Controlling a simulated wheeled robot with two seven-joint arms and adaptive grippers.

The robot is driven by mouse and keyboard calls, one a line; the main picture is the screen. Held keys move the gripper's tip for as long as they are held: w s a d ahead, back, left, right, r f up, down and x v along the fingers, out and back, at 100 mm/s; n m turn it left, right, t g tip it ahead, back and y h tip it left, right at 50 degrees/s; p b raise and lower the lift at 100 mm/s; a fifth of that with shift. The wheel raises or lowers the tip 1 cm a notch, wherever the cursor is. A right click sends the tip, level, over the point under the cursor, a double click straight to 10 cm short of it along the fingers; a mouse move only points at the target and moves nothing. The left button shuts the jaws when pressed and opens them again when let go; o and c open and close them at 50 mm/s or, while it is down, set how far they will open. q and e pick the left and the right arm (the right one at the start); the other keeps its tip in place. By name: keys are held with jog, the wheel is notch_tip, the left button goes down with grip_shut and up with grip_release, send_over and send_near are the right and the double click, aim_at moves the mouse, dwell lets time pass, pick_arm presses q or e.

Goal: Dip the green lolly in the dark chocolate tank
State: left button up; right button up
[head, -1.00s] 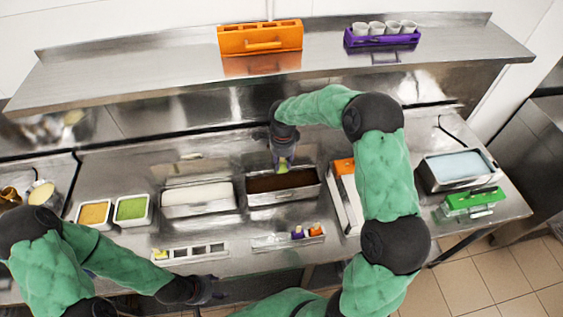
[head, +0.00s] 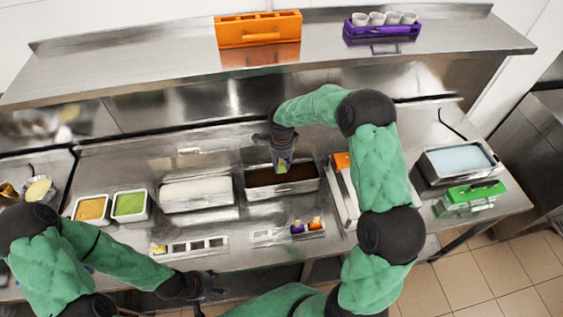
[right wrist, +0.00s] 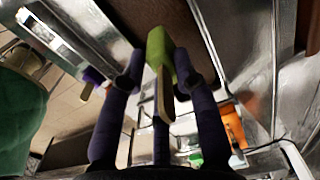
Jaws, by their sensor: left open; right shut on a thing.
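My right gripper (head: 282,160) is shut on the green lolly (head: 282,168) over the dark chocolate tank (head: 319,186), a long steel tank of dark brown chocolate. The lolly overlaps the tank's back part in the head view; I cannot tell whether its tip touches the chocolate. In the right wrist view the green lolly (right wrist: 158,48) and its pale stick lie between the purple fingers of the right gripper (right wrist: 160,80), and brown shows behind it. My left gripper (head: 207,287) is open and empty near the counter's front edge, away from the tank.
A tank of white coating (head: 196,190) stands left of the chocolate tank. Left of it are green (head: 130,204) and orange (head: 92,208) topping tins. In front are lolly racks (head: 190,246), (head: 288,233). At right stand a blue-filled tank (head: 457,162) and a green mould (head: 470,197).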

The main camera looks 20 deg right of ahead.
jog(key=shift+f+b, duration=0.15)
jog(key=shift+b, duration=0.3)
dwell(0.6)
jog(key=shift+f, duration=0.1)
jog(key=shift+f+b, duration=3.55)
jog(key=shift+f, duration=0.25)
jog(key=shift+b, duration=0.3)
jog(key=shift+r+p, duration=1.7)
jog(key=shift+r, duration=2.25)
